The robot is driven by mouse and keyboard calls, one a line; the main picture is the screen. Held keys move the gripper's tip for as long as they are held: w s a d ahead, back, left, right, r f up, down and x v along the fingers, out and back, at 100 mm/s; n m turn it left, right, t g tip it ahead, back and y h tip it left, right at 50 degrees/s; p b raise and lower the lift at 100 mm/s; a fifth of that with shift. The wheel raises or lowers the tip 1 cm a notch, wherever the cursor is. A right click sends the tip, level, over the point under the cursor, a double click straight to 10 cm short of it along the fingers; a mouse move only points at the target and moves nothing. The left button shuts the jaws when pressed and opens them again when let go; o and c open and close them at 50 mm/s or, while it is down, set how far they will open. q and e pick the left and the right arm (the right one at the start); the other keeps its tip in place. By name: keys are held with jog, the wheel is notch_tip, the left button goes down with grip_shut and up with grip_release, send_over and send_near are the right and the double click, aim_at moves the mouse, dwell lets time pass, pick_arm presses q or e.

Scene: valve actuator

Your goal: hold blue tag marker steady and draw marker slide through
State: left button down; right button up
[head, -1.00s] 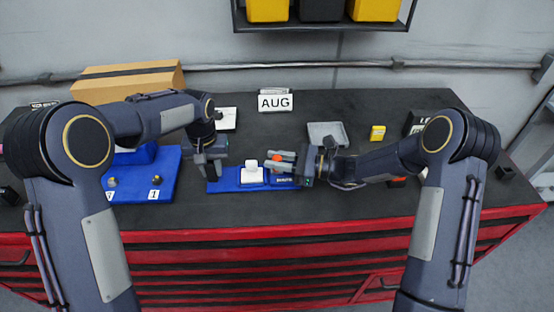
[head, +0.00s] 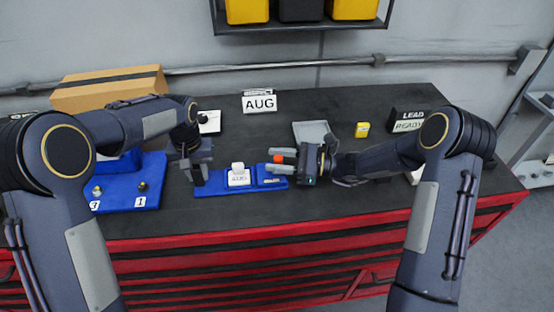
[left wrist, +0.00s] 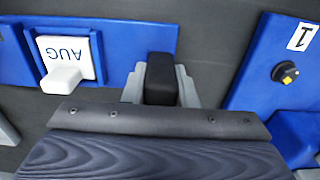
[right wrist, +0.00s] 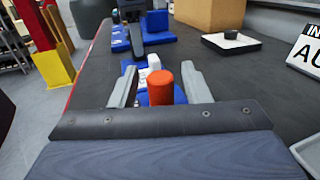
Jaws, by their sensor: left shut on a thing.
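The blue tag marker (head: 215,189) is a long blue base on the bench. A white slide marked AUG (head: 239,177) sits on it, also seen in the left wrist view (left wrist: 66,55). My left gripper (left wrist: 160,85) points down at the base's left end, shut on a black block (left wrist: 160,72) there. My right gripper (right wrist: 160,85) is at the base's right end, pointing left. Its fingers are apart, with an orange-red cylinder (right wrist: 161,86) between them and gaps on both sides. The cylinder also shows in the head view (head: 280,158). The base's right end is partly hidden by this gripper.
A blue stand with a 1 label (head: 140,200) is left of the marker. An AUG sign (head: 259,103), grey tray (head: 311,132), yellow block (head: 362,130), LEAD READY sign (head: 408,120) and cardboard box (head: 108,90) stand farther back. The front bench strip is clear.

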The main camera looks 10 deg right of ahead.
aim_at(278, 157)
pick_arm(q)
jog(key=shift+s+f, duration=0.15)
jog(key=shift+f, duration=0.15)
pick_arm(e)
notch_tip(278, 157, up, 10)
dwell(0.4)
pick_arm(q)
jog(key=c, duration=1.5)
grip_release()
jog(key=o, duration=0.4)
pick_arm(e)
jog(key=shift+w, duration=0.1)
pick_arm(q)
jog(key=shift+r, duration=0.15)
jog(key=shift+r, duration=0.1)
